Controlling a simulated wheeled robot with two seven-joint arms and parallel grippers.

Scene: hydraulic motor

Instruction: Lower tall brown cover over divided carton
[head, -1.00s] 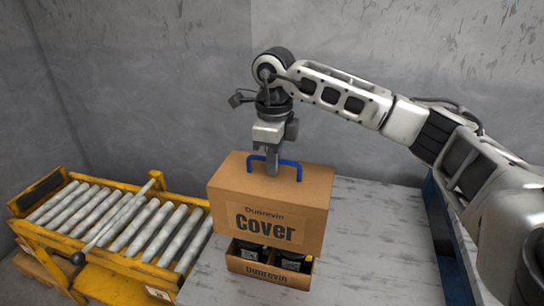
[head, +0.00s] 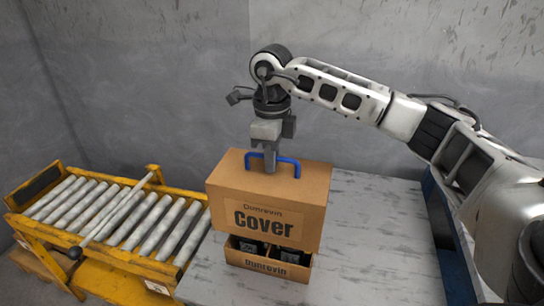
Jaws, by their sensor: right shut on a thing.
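The tall brown cover (head: 268,207) is a cardboard box marked "Cover" with a blue handle (head: 288,164) on top. My right gripper (head: 270,165) points down and is shut on the handle. The divided carton (head: 269,267) stands on the table below, with black items (head: 248,246) in it. The cover hangs upright above the carton, its lower edge hiding part of the carton's top. A gap with the black items still shows between cover and carton wall. My left gripper is not in view.
A yellow roller conveyor (head: 110,215) with a lever stands to the left of the grey table (head: 375,240). The table is clear to the right of the carton. A dark blue edge (head: 450,235) lies at the far right under my arm.

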